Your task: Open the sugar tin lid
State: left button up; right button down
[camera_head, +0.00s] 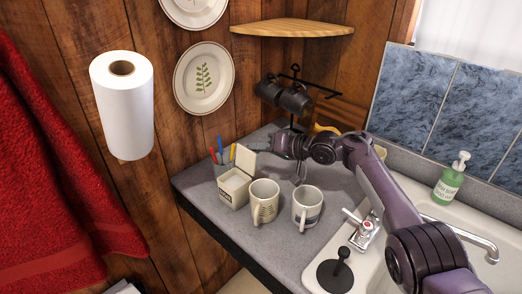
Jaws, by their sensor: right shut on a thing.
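The sugar tin (234,191) is a small cream square box with dark lettering on its front, standing on the grey counter by the wooden wall. Its cream lid (245,159) is raised, standing up at the back of the tin, so the tin's top is uncovered. My right gripper (264,147) is at the upper right edge of the lid and is shut on it. The fingertips are small and partly hidden here. My left gripper is not in view.
Two mugs (264,202) (307,208) stand right of the tin. Pens (218,151) stand behind it on the left. A dark mug rack (291,97) is behind my gripper. The sink tap (363,229) and green soap bottle (449,181) are at the right.

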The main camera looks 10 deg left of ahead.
jog(key=shift+f, duration=0.2)
dwell(0.3)
jog(key=c, duration=1.9)
grip_release()
jog(key=shift+r, duration=0.1)
jog(key=v, duration=0.7)
jog(key=shift+d, duration=0.4)
